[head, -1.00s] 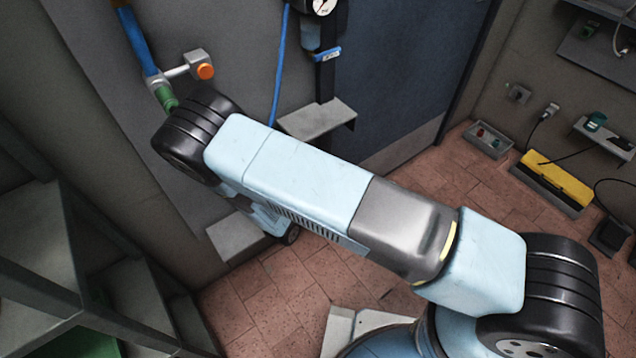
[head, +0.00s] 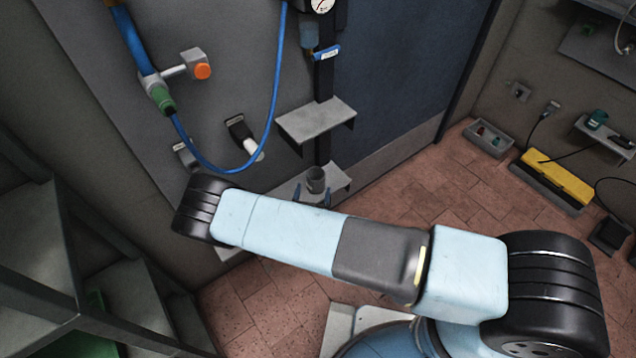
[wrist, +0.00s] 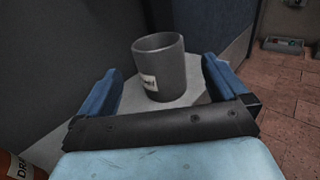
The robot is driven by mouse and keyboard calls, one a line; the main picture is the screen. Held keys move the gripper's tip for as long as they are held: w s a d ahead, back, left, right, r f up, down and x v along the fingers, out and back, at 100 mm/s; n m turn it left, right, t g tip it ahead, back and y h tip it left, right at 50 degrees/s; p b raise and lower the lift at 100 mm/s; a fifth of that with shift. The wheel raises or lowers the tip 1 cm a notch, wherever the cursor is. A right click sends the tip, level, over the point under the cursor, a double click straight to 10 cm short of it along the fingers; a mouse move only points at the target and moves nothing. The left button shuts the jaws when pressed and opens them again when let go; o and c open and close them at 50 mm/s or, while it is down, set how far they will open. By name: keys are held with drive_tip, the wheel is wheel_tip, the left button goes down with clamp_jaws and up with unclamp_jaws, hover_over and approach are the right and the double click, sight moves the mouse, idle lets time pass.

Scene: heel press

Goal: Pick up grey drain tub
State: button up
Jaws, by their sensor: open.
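The grey drain tub (head: 316,179) stands upright on a light grey lower shelf (head: 342,176) against the wall in the head view. In the wrist view the tub (wrist: 172,68) is a dark grey open cup with a white label low on its front. My gripper (head: 313,192) is open, and its blue fingertips show just in front of the tub in the head view. In the wrist view my gripper (wrist: 162,68) has one finger on each side of the tub, with a gap on both sides. Its palm lies on the near side of the tub.
A second grey shelf (head: 316,119) juts from the wall above the tub. A blue hose (head: 278,90) loops down to its left, near a valve with an orange knob (head: 203,71). Dark shelving (head: 40,250) stands at the left. An orange container (wrist: 22,166) shows at lower left in the wrist view.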

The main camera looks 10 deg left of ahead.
sight(317, 169)
drive_tip(key=shift+w+a+r, duration=0.1)
drive_tip(key=shift+w, duration=1.1)
drive_tip(key=shift+w+a+r, duration=0.1)
drive_tip(key=shift+w+r, duration=0.05)
drive_tip(key=shift+w, duration=1.05)
drive_tip(key=shift+w+a+r, duration=0.1)
drive_tip(key=shift+w, duration=1.1)
drive_tip(key=c, duration=0.9)
